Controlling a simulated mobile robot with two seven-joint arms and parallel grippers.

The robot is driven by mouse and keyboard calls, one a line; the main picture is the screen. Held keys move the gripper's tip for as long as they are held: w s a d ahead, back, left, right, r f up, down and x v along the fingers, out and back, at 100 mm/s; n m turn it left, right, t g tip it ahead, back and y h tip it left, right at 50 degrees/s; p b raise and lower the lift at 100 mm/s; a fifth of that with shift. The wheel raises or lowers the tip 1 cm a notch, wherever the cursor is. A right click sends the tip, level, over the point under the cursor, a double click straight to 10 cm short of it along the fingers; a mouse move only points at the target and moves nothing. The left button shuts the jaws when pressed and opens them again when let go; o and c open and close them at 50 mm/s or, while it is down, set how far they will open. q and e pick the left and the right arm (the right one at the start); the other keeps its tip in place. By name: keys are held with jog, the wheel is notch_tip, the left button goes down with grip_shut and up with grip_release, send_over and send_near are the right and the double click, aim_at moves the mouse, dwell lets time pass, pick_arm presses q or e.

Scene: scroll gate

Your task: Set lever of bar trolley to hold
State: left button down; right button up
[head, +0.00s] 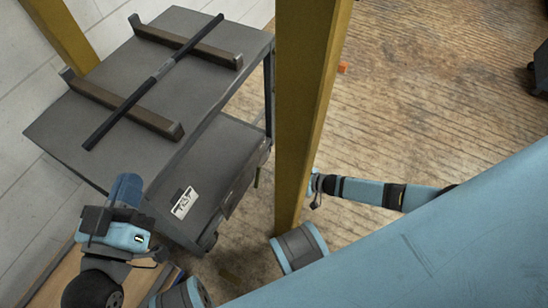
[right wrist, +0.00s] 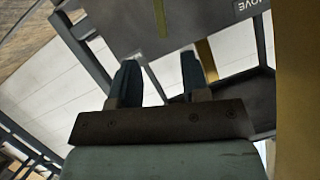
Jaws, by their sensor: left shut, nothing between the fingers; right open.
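The bar trolley (head: 80,130) is grey, with a flat top and a lower shelf. A long black bar (head: 120,108) lies across two brown cradles on its top. In the right wrist view, a thin yellow-green strip (right wrist: 160,20), possibly the lever, runs along a grey panel (right wrist: 200,28) with a label reading MOVE, upside down. My right gripper (right wrist: 160,78) is open, its fingers apart below the panel, with nothing seen between them. In the head view the right wrist is partly hidden at the yellow post. My left gripper (head: 127,185) is shut and empty near the trolley's front corner.
A yellow post (head: 305,100) stands between the trolley and my right arm; another yellow post (head: 62,35) is at the back left. A white label (head: 184,202) is on the trolley's lower part.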

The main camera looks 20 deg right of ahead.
aim_at(258, 173)
jog(key=b+x, duration=0.6)
jog(key=x, duration=0.7)
pick_arm(q)
jog(key=f+m, duration=0.1)
jog(key=w+f, duration=0.1)
jog(key=f, duration=0.1)
jog(key=f+m+g, duration=0.1)
jog(key=f, duration=0.1)
jog(key=shift+w+a+m, duration=0.25)
jog(key=shift+a+m, duration=0.05)
jog(key=shift+a, duration=0.1)
pick_arm(e)
jog(key=shift+w+a+f, duration=0.1)
jog(key=shift+w+a, duration=0.15)
jog(key=shift+w, duration=0.05)
grip_shut()
